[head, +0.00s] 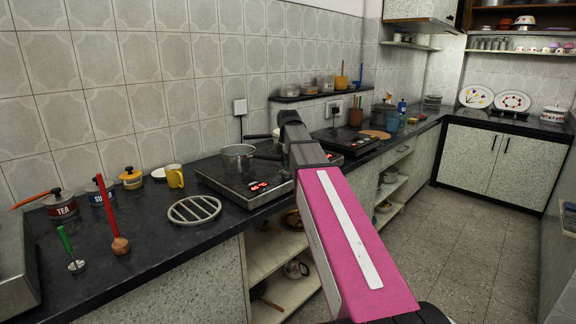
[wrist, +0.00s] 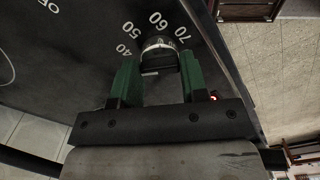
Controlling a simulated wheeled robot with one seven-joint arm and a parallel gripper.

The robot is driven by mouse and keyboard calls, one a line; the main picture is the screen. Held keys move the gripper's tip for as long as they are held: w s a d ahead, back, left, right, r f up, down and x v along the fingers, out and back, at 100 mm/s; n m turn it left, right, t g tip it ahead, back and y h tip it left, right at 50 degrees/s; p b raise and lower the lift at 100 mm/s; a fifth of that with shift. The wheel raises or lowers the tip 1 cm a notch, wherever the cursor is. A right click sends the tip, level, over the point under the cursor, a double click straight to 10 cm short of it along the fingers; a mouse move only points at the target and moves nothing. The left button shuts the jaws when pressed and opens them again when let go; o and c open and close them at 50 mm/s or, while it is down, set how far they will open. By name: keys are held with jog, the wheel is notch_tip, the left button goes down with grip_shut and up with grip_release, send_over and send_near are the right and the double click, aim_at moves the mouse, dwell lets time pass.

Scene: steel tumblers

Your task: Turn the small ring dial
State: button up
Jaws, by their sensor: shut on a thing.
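The small ring dial (wrist: 160,46) shows in the wrist view as a dark round knob with a pale rim. Printed numbers 40, 50, 60 and 70 curve around its far side on the black panel (wrist: 85,60). My gripper (wrist: 158,72) has its two green fingers on either side of the dial and is shut on it. The front of the dial, between the fingers, is in shadow. In the head view, my pink arm covers the gripper and the dial; the black cooktop (head: 222,181) shows to the left of my arm.
A steel pot (head: 238,157) stands on the cooktop. A yellow mug (head: 175,176), a round metal trivet (head: 194,209) and labelled canisters (head: 61,206) are on the counter to its left. A red light (wrist: 213,98) glows beside the right finger. The floor (head: 430,235) to the right is clear.

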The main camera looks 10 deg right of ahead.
jog(key=n, duration=0.5)
jog(key=shift+n, duration=0.3)
dwell(0.4)
jog(key=o, duration=0.9)
jog(key=shift+r, duration=0.1)
notch_tip(320, 180, up, 11)
jog(key=shift+f, duration=0.2)
